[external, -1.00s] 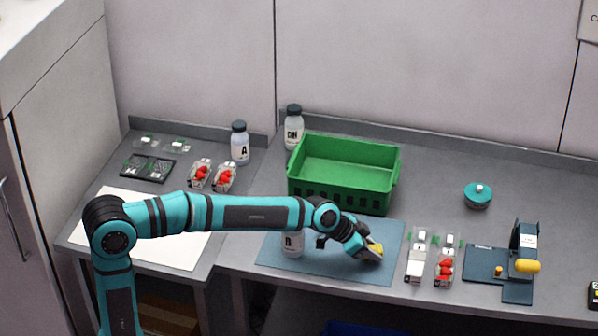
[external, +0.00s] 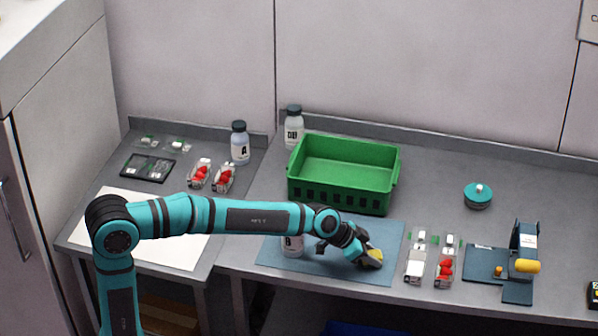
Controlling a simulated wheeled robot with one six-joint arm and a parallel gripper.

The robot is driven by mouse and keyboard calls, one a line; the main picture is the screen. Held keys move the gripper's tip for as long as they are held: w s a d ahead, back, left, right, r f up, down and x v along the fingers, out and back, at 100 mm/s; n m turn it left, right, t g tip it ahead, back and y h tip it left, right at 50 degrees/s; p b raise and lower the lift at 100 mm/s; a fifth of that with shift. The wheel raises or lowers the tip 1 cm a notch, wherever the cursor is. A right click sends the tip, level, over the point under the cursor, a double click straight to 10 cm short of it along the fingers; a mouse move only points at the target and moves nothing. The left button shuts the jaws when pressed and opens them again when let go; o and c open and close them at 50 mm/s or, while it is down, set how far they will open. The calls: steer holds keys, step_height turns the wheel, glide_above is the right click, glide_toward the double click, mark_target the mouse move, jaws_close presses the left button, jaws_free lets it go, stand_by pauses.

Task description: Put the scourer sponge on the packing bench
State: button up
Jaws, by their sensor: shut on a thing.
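The scourer sponge (external: 374,254) shows as a small yellow piece at the tip of my gripper (external: 369,260). My gripper is shut on it, over the right part of the blue mat (external: 330,271). The fingers hide part of the sponge, and I cannot tell whether it touches the mat. The grey bench (external: 432,200) under the mat carries the crate and berry punnets; no label in view tells which bench is the packing bench. A second, lower bench with a white sheet (external: 180,248) stands to the left.
A green crate (external: 340,200) stands behind the mat. Two punnets (external: 445,270) and a dark blue device (external: 485,262) stand to the right. A teal lidded pot (external: 478,195) is farther back, with free bench around it.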

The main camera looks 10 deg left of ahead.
steer(key=shift+f, duration=0.25)
steer(key=o, duration=1.1)
steer(key=v, duration=1.7)
steer(key=w+a+r+t, duration=0.1)
steer(key=a, duration=0.2)
steer(key=w+a+r+n+t, duration=0.1)
steer(key=a, duration=0.3)
steer(key=w+a+r+n+t, duration=0.1)
steer(key=a, duration=0.2)
steer(key=shift+w+a+r, duration=0.25)
steer(key=shift+w+a, duration=0.15)
steer(key=s+a+r+n+t+y, duration=0.15)
steer(key=a+n+t, duration=0.25)
steer(key=a, duration=0.9)
steer(key=a+r+n+t+y, duration=0.2)
steer(key=a+r+n+t, duration=0.15)
steer(key=a, duration=0.95)
steer(key=s+a+n+t+y, duration=0.3)
steer(key=s+a, duration=0.4)
steer(key=a, duration=0.3)
steer(key=shift+s+a+n+y, duration=0.2)
steer(key=shift+a+n+y, duration=0.15)
steer(key=shift+y, duration=0.3)
